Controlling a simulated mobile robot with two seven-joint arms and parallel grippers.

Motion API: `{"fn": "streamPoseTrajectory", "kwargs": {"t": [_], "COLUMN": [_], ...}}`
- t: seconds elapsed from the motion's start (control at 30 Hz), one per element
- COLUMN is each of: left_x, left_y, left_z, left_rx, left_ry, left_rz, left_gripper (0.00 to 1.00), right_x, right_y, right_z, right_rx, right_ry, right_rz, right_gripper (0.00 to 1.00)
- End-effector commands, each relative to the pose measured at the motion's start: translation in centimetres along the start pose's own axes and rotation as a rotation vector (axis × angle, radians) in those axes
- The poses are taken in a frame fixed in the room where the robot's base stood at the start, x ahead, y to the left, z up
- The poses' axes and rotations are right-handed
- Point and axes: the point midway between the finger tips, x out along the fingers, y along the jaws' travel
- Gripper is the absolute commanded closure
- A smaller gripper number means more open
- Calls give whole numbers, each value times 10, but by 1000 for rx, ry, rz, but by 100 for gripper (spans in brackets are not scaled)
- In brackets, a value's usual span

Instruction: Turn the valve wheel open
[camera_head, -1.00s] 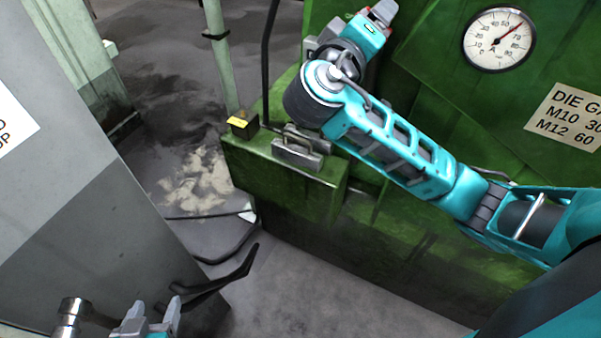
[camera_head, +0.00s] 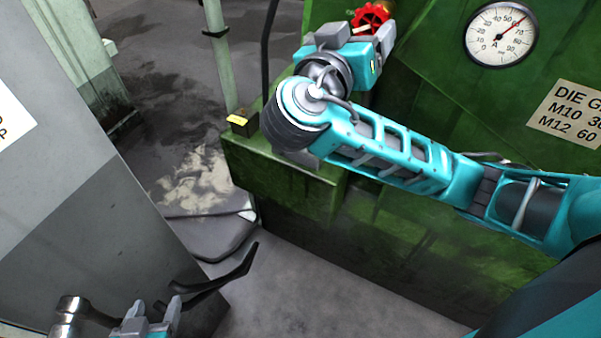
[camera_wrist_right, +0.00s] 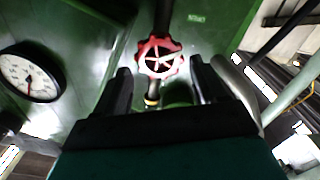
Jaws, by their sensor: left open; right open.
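The red valve wheel (camera_head: 371,15) is partly visible at the top of the head view, just beyond my right gripper, on the green machine. In the right wrist view the spoked valve wheel (camera_wrist_right: 159,58) faces the camera, on a dark vertical pipe. My right gripper (camera_head: 358,30) is open and empty, with the wheel between its two fingers (camera_wrist_right: 161,68) in the picture. The wheel appears to lie ahead of the fingertips; I cannot tell how large the gap is.
A round gauge (camera_head: 500,34) and a die label (camera_head: 570,112) are on the green machine (camera_head: 440,90). A yellow-topped box (camera_head: 241,123) sits on its ledge. A grey cabinet (camera_head: 90,190) stands at the left. Bare floor (camera_head: 300,285) lies between them.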

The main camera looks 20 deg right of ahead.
Motion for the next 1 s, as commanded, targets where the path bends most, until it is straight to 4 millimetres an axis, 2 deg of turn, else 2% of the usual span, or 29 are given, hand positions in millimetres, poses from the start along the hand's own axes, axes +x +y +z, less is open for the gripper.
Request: {"fn": "streamPoseTrajectory", "kwargs": {"t": [0.03, 0.4, 0.6, 1.0], "left_x": [1, 4, 6, 9], "left_y": [0, 0, 0, 0], "left_z": [1, 2, 5, 10], "left_rx": [0, 1, 1, 1], "left_ry": [0, 5, 5, 5], "left_rz": [0, -1, -1, -1], "left_gripper": [37, 37, 37, 37], "right_x": [-11, -85, -72, -67], "right_y": [-1, 0, -31, -80], "right_z": [1, 1, 30, 93], "right_rx": [4, 2, -151, -336], "right_ry": [-4, -7, -27, -76], "right_rz": [-7, -5, -132, -386], "right_gripper": [29, 29, 29, 29]}}
